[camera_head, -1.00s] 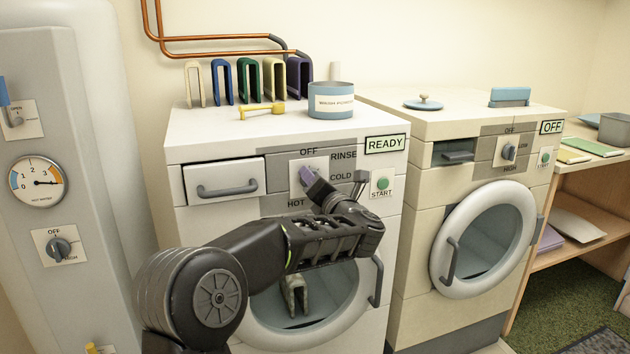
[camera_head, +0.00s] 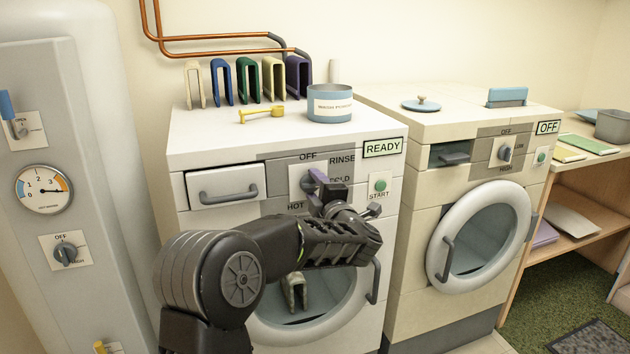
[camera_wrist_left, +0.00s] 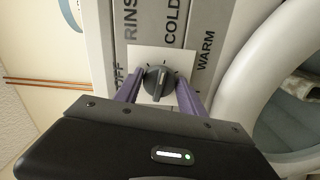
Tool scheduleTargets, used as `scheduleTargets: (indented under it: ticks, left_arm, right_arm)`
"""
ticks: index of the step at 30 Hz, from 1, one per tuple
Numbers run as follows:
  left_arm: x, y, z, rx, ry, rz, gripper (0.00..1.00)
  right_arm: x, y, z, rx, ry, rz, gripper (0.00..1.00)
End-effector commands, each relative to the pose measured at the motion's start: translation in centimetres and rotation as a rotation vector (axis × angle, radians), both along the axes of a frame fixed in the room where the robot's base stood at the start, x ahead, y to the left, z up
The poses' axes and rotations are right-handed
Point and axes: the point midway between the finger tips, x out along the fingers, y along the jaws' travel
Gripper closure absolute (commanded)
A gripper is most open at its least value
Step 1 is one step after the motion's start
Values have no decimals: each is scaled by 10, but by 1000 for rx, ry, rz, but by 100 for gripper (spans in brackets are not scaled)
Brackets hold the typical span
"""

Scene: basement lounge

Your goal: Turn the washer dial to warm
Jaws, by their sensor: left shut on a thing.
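The washer (camera_head: 180,160) is the white machine on the left, with a READY sign. Its dark dial (camera_wrist_left: 157,82) sits on a white plate between the two purple fingers of my left gripper (camera_wrist_left: 160,84), which is shut on it. The labels OFF, RINSE, COLD and WARM stand around the dial in the left wrist view. The dial's ridge runs roughly up and down there; I cannot tell which end is the pointer. In the head view my left gripper (camera_head: 316,178) covers most of the dial and the WARM label. My right gripper is not in view.
A green START button (camera_head: 380,185) is just right of the gripper. Below are the washer's round door and its handle (camera_head: 374,281). A detergent drawer (camera_head: 226,186) is left of the dial. The dryer (camera_head: 408,220), marked OFF, stands to the right, a boiler (camera_head: 75,150) to the left.

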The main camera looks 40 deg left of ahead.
Motion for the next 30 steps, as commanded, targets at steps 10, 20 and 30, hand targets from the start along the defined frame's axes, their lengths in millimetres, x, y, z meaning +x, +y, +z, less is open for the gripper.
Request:
scheduleTargets:
  ticks: [10,20,30]
  left_arm:
    - [0,-1,2,188,271,-2,93]
    - [-1,0,0,362,522,-3,93]
    - [-1,0,-2,485,698,-3,93]
  right_arm:
    - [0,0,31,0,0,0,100]
    - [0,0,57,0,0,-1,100]
    - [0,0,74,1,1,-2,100]
